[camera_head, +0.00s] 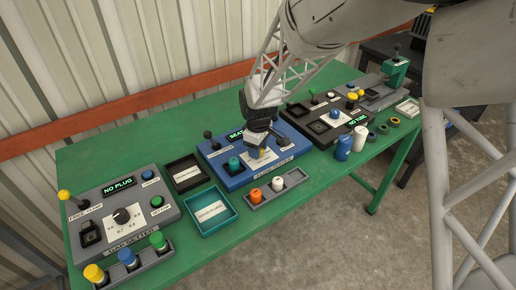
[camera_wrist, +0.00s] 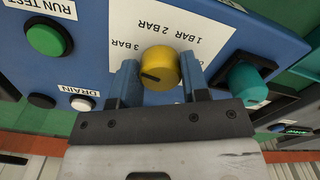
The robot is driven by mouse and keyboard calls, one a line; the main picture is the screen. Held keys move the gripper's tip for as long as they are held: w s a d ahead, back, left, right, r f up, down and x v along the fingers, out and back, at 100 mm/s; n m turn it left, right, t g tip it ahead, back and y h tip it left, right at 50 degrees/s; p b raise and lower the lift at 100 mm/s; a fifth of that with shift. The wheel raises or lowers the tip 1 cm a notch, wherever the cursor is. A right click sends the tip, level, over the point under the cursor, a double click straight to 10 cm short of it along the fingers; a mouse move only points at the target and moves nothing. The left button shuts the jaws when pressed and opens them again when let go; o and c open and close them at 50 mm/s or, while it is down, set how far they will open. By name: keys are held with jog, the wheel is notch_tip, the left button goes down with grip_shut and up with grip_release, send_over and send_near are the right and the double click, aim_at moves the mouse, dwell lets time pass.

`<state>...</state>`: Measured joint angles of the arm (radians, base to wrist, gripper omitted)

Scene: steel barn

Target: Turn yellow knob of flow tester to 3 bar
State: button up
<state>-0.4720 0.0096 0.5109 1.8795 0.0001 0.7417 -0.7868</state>
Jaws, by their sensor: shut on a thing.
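The blue flow tester (camera_head: 235,180) stands mid-bench in the head view; its display is partly hidden by my arm. My gripper (camera_head: 258,152) is over its white dial plate. In the wrist view the yellow knob (camera_wrist: 162,62) sits between the two blue fingers of my gripper (camera_wrist: 159,76), which is shut on it. The dial plate (camera_wrist: 190,48) reads 1 BAR, 2 BAR and 3 BAR, upside down here, with 3 BAR at the left. The knob's dark mark points left in this view, below the 3 BAR print; the exact setting is hard to tell.
A green RUN TEST button (camera_wrist: 45,40), a dark button by the DRAIN label (camera_wrist: 78,91) and a teal fitting (camera_wrist: 247,84) are close to the fingers. A grey tray (camera_head: 262,198) with orange and white plugs lies in front. The gap setter (camera_head: 160,200) stands left.

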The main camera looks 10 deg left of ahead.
jog(key=o, duration=0.9)
jog(key=shift+r, duration=0.1)
jog(key=shift+r, duration=3.85)
